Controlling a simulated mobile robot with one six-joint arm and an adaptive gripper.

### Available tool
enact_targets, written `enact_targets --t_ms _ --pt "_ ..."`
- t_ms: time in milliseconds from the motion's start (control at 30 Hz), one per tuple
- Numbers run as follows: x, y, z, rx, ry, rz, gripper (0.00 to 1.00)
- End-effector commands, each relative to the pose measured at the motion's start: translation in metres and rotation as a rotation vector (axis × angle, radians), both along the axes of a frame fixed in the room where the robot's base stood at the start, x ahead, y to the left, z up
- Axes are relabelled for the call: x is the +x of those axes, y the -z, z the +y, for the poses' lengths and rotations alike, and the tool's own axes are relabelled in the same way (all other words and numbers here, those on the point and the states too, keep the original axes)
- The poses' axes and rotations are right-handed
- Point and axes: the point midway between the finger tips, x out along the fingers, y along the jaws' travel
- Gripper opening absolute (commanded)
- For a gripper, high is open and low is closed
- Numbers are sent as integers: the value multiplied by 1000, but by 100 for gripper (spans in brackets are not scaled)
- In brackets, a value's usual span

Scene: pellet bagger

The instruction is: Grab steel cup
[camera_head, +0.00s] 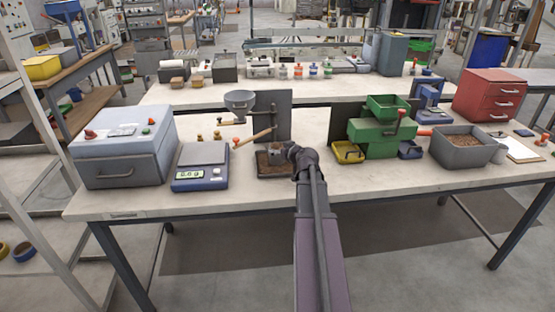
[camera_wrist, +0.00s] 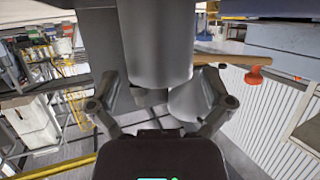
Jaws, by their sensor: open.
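A smooth grey metal cylinder, which looks like the steel cup (camera_wrist: 157,45), fills the top middle of the wrist view. My gripper (camera_wrist: 159,96) is open, with one finger on each side of its lower end. I cannot tell whether either finger touches it. In the head view my gripper (camera_head: 293,153) is low over the bench, beside a dark tray of brown pellets (camera_head: 272,170). A small grey thing, perhaps the same cup (camera_head: 276,148), shows at the tray's back edge, partly hidden by my gripper.
A grey bowl (camera_head: 240,99) on a stand and a wooden lever with an orange knob (camera_head: 252,137) are close behind left. A blue scale (camera_head: 201,167) stands left. A green machine (camera_head: 383,130) stands right. The bench front is clear.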

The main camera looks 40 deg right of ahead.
Motion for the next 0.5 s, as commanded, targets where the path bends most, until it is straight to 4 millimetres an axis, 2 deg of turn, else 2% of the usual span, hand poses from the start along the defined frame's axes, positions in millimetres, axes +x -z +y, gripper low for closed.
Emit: enact_targets --t_ms 33,200,500 --pt "8 4 -3 -1 -1 0 100" --pt "20 8 -4 -2 0 0 100" --pt "22 8 -4 -1 1 0 100"
